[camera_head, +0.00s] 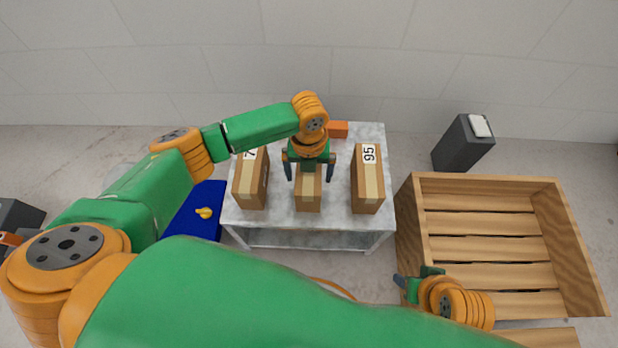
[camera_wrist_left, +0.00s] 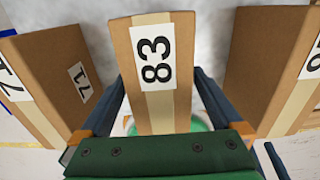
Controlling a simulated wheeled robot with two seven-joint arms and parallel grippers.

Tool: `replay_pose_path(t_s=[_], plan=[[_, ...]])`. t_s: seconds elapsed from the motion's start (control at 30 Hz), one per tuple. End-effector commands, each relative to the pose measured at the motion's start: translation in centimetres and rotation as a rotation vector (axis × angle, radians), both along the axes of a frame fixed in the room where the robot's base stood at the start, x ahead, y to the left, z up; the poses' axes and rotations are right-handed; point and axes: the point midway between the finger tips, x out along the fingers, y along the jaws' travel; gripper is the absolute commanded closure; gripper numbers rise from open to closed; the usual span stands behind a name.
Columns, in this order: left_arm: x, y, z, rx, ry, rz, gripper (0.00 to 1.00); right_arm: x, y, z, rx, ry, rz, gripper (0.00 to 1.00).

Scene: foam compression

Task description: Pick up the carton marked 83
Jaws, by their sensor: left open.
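The carton marked 83 (camera_wrist_left: 156,100) is brown with a pale tape strip, and its label faces up in the left wrist view. In the head view this middle carton (camera_head: 308,195) stands on the table, its label hidden by my gripper. My left gripper (camera_head: 309,175) is open above it. Its fingers (camera_wrist_left: 160,108) show on either side of the carton, with nothing gripped. I cannot tell how far down they reach beside it. My right gripper (camera_head: 415,280) is at the lower right, by the wooden crate, and its jaws are too small to judge.
A carton marked 71 (camera_wrist_left: 58,75) stands left of the middle one, and a carton marked 95 (camera_head: 368,185) stands right. An orange block (camera_head: 338,129) lies at the back of the marble table (camera_head: 335,222). A wooden crate (camera_head: 420,235) and a dark grey bin (camera_head: 455,150) stand right.

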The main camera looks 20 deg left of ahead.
Motion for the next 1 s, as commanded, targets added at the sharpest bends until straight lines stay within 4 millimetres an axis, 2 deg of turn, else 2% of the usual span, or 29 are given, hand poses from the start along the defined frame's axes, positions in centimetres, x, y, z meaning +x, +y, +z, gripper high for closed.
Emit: replay_pose_path(t_s=[0.23, 0.27, 0.6, 0.63, 1.0], plan=[[-0.01, 0.00, -0.14, 0.000, 0.000, 0.000, 0.00, -0.07, -0.01, 0.29, 0.000, -0.001, 0.000, 0.50], [-0.01, 0.00, -0.14, 0.000, 0.000, 0.000, 0.03, -0.07, -0.01, 0.28, 0.000, -0.001, 0.000, 0.50], [-0.01, 0.01, -0.13, 0.000, 0.000, 0.000, 0.94, -0.05, 0.00, 0.26, 0.000, -0.002, 0.000, 0.50], [0.00, 0.01, -0.13, 0.000, 0.000, 0.000, 1.00, -0.06, 0.01, 0.26, 0.001, -0.002, 0.000, 0.50], [0.03, 0.00, 0.19, -0.001, -0.001, 0.000, 1.00, 0.06, 0.03, 0.41, 0.002, -0.006, -0.001, 0.50]])
